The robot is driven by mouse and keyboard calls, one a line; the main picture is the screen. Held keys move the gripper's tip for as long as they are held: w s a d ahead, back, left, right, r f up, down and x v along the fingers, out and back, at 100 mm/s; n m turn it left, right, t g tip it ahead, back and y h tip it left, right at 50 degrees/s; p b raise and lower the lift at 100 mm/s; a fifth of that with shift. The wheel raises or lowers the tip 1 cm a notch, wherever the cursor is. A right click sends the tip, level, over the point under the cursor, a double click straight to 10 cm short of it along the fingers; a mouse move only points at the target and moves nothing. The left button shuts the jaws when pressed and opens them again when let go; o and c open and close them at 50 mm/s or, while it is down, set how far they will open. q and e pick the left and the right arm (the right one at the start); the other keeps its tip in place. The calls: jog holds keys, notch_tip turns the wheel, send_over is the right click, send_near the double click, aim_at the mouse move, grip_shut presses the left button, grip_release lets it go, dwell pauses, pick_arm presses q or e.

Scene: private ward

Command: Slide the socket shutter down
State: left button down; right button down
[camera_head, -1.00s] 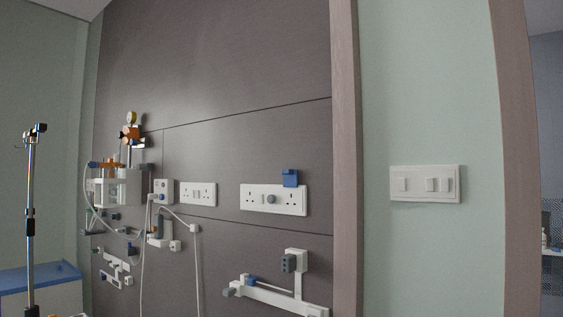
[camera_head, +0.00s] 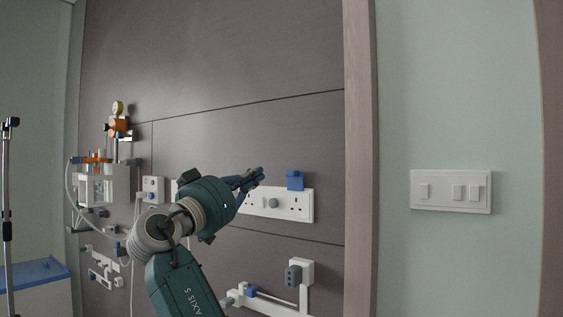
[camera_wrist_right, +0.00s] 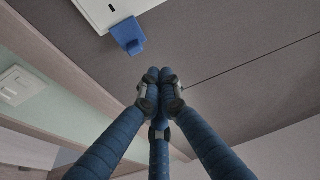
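The blue socket shutter (camera_head: 295,180) sits at the top edge of the white socket plate (camera_head: 283,205), above its right-hand socket. In the right wrist view the shutter (camera_wrist_right: 129,36) juts from the edge of the plate (camera_wrist_right: 96,8), beyond my fingertips. My right gripper (camera_head: 255,177) is left of the shutter in the head view, apart from it. Its blue fingers (camera_wrist_right: 159,76) have their tips together, with nothing between them. The right arm hides the left end of the plate. My left gripper is out of view.
A white rail with a grey-socketed box (camera_head: 301,270) is below the plate. A switch panel (camera_head: 450,191) is on the green wall at right, past a wooden post (camera_head: 360,150). Medical fittings (camera_head: 105,185) are at left. The wall above the shutter is bare.

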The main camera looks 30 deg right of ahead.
notch_tip(320, 180, up, 4)
jog(key=s+m+g, duration=0.1)
jog(key=s+m, duration=0.1)
jog(key=s, duration=0.1)
notch_tip(320, 180, up, 3)
jog(key=p, duration=0.6)
send_over(293, 181)
jog(key=s+a, duration=0.2)
jog(key=a, duration=0.1)
jog(key=shift+h, duration=0.4)
jog(key=f+b, duration=0.2)
jog(key=f, duration=0.1)
jog(key=f+b, duration=0.1)
jog(key=shift+w+a+f, duration=0.15)
jog(key=shift+a+f, duration=0.05)
jog(key=shift+a, duration=0.15)
